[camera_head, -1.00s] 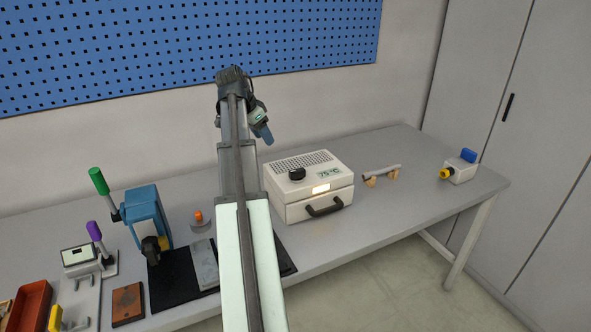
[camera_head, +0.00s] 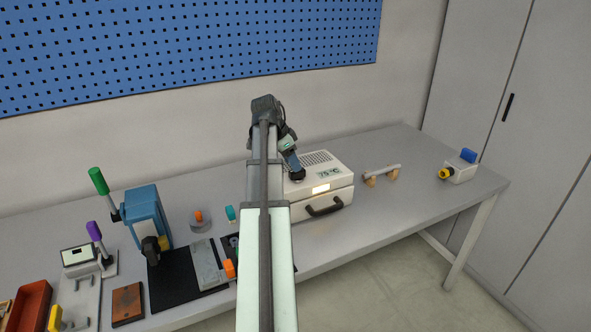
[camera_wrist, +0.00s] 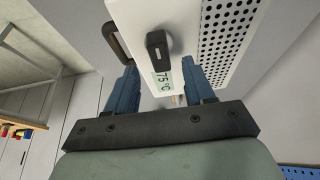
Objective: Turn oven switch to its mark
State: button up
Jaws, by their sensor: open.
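The oven (camera_head: 319,207) is a white box on the bench with a dark front handle, a vented top and a "75 °C" label. Its switch (camera_wrist: 157,50) is a black knob on the top beside the label; it also shows in the head view (camera_head: 296,174). My gripper (camera_wrist: 157,80) is open and empty above the oven, its two blue fingers apart. In the wrist view the knob appears between and beyond the fingertips. Contact with the knob cannot be told. In the head view my arm hides the oven's left side.
A grey handle on tan supports (camera_head: 381,173) and a white box with yellow knob and blue top (camera_head: 459,167) stand to the right. A blue press-like device (camera_head: 147,216), a black mat (camera_head: 172,285) and a red tray (camera_head: 32,302) are left. The bench's right end is mostly clear.

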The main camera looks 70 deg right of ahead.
aim_at(297, 175)
jog(key=shift+x, duration=2.15)
grip_shut()
